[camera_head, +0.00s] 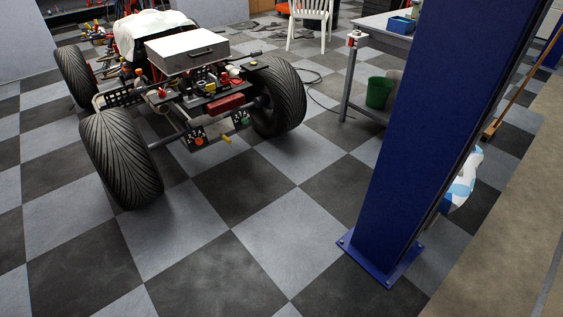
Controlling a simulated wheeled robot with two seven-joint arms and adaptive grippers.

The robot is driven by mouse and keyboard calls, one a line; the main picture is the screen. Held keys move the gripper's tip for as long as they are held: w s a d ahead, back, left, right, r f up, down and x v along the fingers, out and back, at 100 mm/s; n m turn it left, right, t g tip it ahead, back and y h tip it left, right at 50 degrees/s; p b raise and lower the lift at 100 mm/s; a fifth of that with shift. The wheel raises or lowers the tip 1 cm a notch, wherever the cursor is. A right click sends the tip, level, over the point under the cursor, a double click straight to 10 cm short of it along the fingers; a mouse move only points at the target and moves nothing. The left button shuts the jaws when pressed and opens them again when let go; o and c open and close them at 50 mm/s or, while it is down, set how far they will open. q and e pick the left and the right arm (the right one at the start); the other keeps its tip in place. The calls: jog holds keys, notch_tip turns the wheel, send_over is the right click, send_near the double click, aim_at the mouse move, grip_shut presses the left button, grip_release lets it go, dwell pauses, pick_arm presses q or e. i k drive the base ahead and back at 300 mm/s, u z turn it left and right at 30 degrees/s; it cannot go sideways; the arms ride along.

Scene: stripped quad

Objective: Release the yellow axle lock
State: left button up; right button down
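A stripped quad (190,95) with bare frame and fat black tyres stands at the upper left. At its near end, low between the two near wheels, a small yellow piece (227,138) sticks out beside a perforated dark plate. It may be the yellow axle lock; it is too small to tell its position. An orange round knob (199,141) is just left of it and a green one (245,120) is to its upper right. Neither of my grippers is in view.
A blue post (425,130) with a bolted base plate stands at right. Behind it are a grey workbench (380,34), a green bucket (379,92) and a white chair (309,20). A dark hose (322,100) lies right of the quad. The checkered floor (230,230) in front is clear.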

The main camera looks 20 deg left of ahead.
aim_at(224, 137)
jog(key=z, duration=0.2)
jog(key=i, duration=1.6)
jog(key=u, duration=0.75)
jog(key=i, duration=0.9)
jog(key=u, duration=1.4)
jog(key=i, duration=0.6)
jog(key=u, duration=0.5)
